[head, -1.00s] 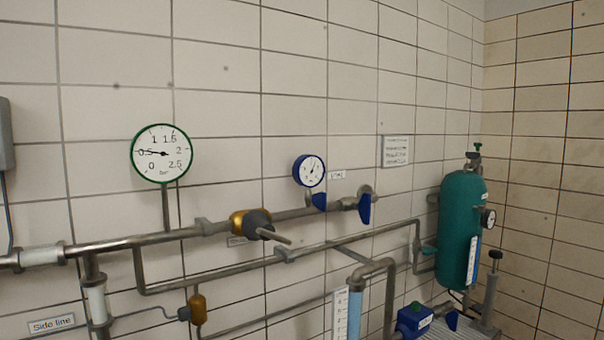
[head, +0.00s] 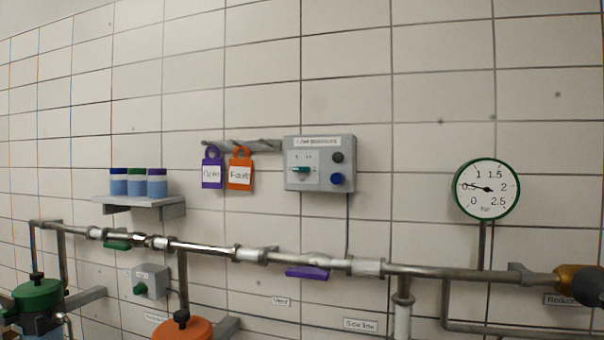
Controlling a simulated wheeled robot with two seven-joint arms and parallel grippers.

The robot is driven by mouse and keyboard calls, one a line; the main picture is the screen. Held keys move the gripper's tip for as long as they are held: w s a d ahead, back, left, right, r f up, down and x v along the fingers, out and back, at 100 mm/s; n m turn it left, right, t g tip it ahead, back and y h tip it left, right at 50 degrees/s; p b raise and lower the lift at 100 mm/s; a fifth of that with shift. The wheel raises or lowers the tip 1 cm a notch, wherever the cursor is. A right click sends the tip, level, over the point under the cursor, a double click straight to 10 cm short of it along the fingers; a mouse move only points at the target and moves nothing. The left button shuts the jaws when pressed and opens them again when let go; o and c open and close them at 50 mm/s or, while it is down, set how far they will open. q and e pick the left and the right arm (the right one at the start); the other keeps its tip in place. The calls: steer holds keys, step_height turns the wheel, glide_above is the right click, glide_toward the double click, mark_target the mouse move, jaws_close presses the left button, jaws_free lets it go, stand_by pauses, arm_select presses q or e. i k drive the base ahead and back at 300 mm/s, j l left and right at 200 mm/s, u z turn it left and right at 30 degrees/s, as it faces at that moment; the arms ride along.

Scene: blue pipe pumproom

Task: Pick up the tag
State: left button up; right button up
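Two tags hang side by side from a grey rail (head: 262,146) on the tiled wall in the head view. The purple tag (head: 212,168) is on the left, with a white label whose writing is blurred. The orange tag (head: 240,168) is just right of it, with a white label that seems to read "Fast". Each tag has a loop at its top by the rail. Neither of my grippers shows in the view.
A grey control box (head: 320,163) is right of the tags. A shelf (head: 140,204) with three blue jars is to the left. A long pipe (head: 205,248) with a purple handle (head: 307,273) runs below. A round gauge (head: 486,188) stands at right. Bare tiles lie above.

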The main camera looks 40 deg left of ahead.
mark_target(213, 168)
steer(key=u, duration=1.65)
